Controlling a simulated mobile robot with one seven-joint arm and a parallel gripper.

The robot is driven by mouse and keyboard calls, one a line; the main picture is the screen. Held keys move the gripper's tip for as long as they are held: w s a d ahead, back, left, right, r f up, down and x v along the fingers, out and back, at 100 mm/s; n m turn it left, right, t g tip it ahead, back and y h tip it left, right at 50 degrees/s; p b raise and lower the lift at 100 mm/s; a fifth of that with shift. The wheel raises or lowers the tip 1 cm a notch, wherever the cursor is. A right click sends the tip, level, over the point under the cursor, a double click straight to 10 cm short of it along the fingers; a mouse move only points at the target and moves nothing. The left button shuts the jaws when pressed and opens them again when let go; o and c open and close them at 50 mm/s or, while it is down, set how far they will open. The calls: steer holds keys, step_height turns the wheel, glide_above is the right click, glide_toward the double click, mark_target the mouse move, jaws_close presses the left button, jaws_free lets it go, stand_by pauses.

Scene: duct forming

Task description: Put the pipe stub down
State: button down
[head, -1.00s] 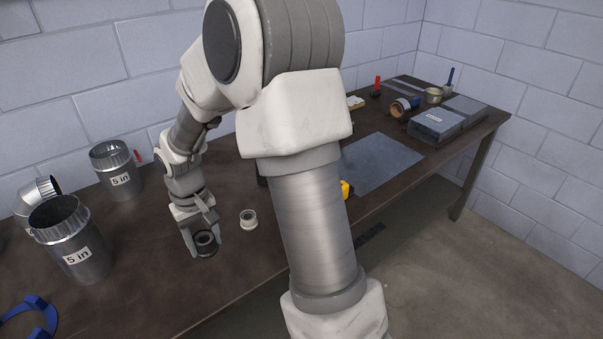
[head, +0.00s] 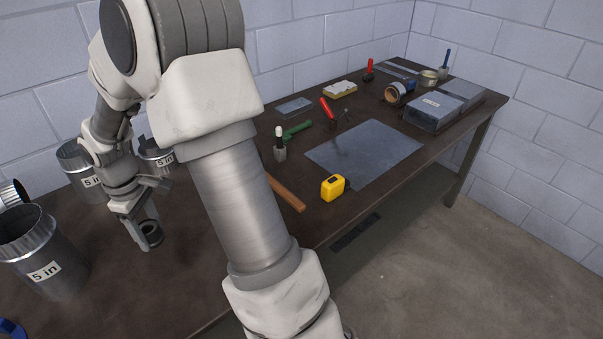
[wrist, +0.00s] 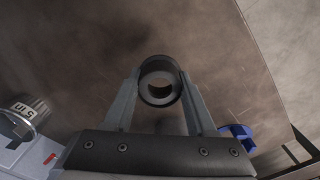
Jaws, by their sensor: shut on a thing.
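The pipe stub (head: 152,235) is a short dark grey ring. My gripper (head: 146,230) is shut on it over the bench at the left, to the right of the front duct. In the wrist view the stub (wrist: 160,97) sits between the two fingertips, its open bore facing the camera. My gripper (wrist: 161,90) has one finger on each side of it. The stub is at or just above the brown bench top (head: 185,300); I cannot tell whether it touches.
Metal ducts marked "5 in" (head: 40,252) stand at the left; another (head: 82,165) is behind my gripper. A yellow tape measure (head: 334,187), a hammer handle (head: 285,193) and a grey sheet (head: 365,146) lie right of my arm. Bare bench lies in front of the stub.

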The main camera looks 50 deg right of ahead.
steer(key=w+d+f+n+b, duration=0.2)
steer(key=w+d+n+b, duration=0.1)
steer(key=n, duration=0.6)
steer(key=shift+d+f+n, duration=0.15)
steer(key=shift+d+n, duration=0.25)
steer(key=shift+d, duration=0.5)
glide_above(173, 224)
step_height(173, 224, down, 7)
steer(key=shift+f, duration=2.15)
steer(key=shift+c, duration=1)
jaws_free()
